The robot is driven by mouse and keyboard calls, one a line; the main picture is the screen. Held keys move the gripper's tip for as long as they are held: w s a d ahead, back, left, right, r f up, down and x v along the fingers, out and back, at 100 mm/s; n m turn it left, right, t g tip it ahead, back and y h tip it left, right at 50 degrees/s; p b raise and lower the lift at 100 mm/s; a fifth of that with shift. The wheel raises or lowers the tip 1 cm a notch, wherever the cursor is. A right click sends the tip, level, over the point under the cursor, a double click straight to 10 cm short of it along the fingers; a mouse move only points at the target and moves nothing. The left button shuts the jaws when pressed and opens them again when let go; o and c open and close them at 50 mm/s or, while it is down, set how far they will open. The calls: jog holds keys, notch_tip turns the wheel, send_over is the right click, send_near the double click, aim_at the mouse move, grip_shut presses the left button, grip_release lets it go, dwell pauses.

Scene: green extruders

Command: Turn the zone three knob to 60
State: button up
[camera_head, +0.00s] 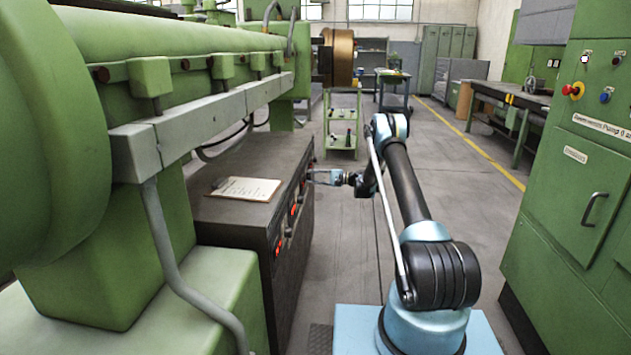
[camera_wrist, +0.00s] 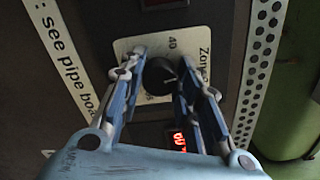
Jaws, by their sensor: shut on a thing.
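My gripper (camera_wrist: 162,68) has its two blue-grey fingers on either side of a round black knob (camera_wrist: 160,76) and is shut on it in the wrist view. The knob sits on a pale label plate (camera_wrist: 126,47) that reads "Zon…" and "40"; the zone number is hidden by a finger. A light pointer mark shows on the knob. A red digital display (camera_wrist: 178,140) is lit close to it, its digits partly covered. In the head view my gripper (camera_head: 318,177) is at the far end of the front panel of a dark cabinet (camera_head: 240,232); the knob is hidden there.
A clipboard (camera_head: 243,188) lies on the cabinet top. A green extruder (camera_head: 180,50) runs along the left, with its grey rail above the cabinet. A green trolley (camera_head: 342,125) stands behind my gripper. A green control cabinet (camera_head: 565,190) stands right; floor between is open.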

jog(key=shift+w+f+m, duration=0.1)
jog(key=shift+m, duration=0.5)
jog(key=shift+d, duration=0.1)
jog(key=o, duration=1.1)
jog(key=shift+c, duration=0.2)
jog(key=d, duration=1.2)
jog(key=shift+s, duration=0.2)
